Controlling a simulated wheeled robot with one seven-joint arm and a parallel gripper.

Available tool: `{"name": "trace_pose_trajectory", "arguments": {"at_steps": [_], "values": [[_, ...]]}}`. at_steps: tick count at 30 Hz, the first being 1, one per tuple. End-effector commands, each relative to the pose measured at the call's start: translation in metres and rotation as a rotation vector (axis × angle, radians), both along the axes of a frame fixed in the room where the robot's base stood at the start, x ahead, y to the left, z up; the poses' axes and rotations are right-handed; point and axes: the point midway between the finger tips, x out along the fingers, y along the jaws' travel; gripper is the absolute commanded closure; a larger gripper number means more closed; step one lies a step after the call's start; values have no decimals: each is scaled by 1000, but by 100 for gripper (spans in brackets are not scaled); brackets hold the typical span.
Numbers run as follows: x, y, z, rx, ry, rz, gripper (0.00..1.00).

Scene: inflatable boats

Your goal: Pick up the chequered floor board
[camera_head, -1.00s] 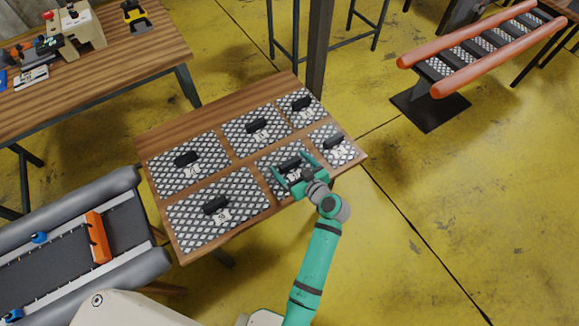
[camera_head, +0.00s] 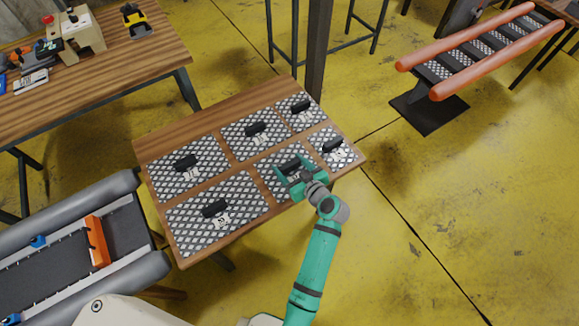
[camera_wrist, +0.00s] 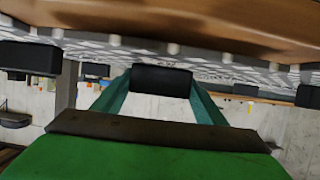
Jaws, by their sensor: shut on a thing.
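Several chequered floor boards lie flat on a wooden table (camera_head: 250,95), each with a black handle. My gripper (camera_head: 293,170) is over the middle board (camera_head: 265,171) of the near row and partly hides it. Its green fingers are shut on that board's black handle, which shows between the fingers in the wrist view (camera_wrist: 161,79). The board appears to rest on the table, level with the others. The larger near-left board (camera_head: 190,228) and the small board (camera_head: 345,155) at the right lie beside it.
A grey inflatable boat (camera_head: 75,200) with an orange crosspiece stands at the left. A workbench (camera_head: 95,75) with tools is at the upper left. An orange boat (camera_head: 480,35) sits on a stand at the upper right, near a dark post (camera_head: 318,50). Yellow floor is open at the right.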

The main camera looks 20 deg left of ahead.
Motion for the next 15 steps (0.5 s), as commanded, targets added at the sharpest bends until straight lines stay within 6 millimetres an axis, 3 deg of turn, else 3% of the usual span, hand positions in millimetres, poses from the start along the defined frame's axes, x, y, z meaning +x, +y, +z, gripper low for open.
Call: {"name": "trace_pose_trajectory", "arguments": {"at_steps": [4,12,15], "values": [[1,1,25,0,-7,1,67],[-49,-2,81,-1,-6,1,67],[-73,-3,92,0,-2,-1,67]]}}
